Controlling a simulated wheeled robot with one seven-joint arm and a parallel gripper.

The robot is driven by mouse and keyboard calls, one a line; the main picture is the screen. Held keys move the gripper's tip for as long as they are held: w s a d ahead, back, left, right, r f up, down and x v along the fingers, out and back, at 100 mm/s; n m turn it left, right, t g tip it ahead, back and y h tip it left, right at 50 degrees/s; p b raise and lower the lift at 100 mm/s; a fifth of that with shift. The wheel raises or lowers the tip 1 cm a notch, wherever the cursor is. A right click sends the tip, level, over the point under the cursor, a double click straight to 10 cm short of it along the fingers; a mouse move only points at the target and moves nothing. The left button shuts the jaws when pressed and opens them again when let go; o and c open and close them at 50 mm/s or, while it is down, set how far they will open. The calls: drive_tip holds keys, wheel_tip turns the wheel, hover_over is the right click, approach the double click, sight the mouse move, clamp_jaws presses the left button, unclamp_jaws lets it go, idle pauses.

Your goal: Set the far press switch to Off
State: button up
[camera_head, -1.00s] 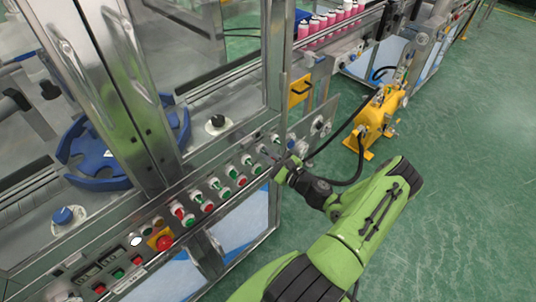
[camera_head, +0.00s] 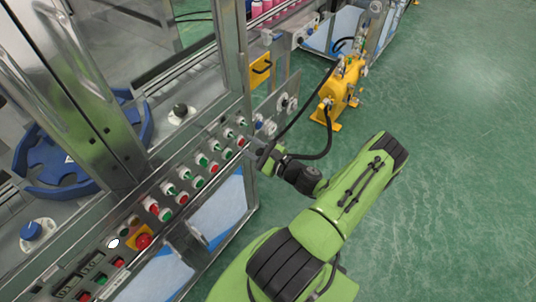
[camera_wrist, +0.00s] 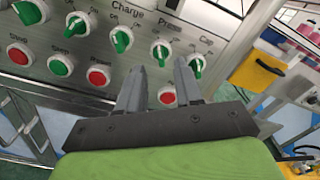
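The control panel (camera_wrist: 225,22) fills the upper part of the wrist view, with a row of green-handled switches. The label "Press" is above a switch (camera_wrist: 160,53) whose handle looks roughly upright; I cannot read its setting surely. Another green switch (camera_wrist: 196,65) is to its right, under a label that looks like "Cap". My gripper (camera_wrist: 159,66) is open and empty, its fingertips just below and to either side of the Press switch. I cannot tell whether they touch it. In the head view, my gripper (camera_head: 266,154) is at the panel's right end, its fingers mostly hidden.
A switch (camera_wrist: 121,40) stands left, near "Charge". Red buttons (camera_wrist: 167,96) and green ones (camera_wrist: 60,65) line the row below. A yellow handle plate (camera_head: 260,70) and a yellow machine (camera_head: 338,95) with black hoses are beyond the panel. The green floor at right is open.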

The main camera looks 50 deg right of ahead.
drive_tip(key=s, duration=0.9)
drive_tip(key=shift+s, duration=0.4)
drive_tip(key=shift+w, duration=0.1)
drive_tip(key=w+a+r+n+g+y, duration=0.2)
drive_tip(key=a+r+n+g, duration=0.4)
drive_tip(key=a+n+g, duration=0.35)
drive_tip(key=w+a+r+n+g+y, duration=0.25)
drive_tip(key=a+r+n+g, duration=0.35)
drive_tip(key=a+n, duration=0.55)
drive_tip(key=s+a+r+n+t+h, duration=0.3)
drive_tip(key=s+r+n, duration=0.5)
drive_tip(key=r, duration=0.4)
drive_tip(key=shift+s+a+r+n+h, duration=0.25)
drive_tip(key=shift+s+a+h, duration=0.2)
drive_tip(key=shift+a+h, duration=0.55)
drive_tip(key=shift+d, duration=0.1)
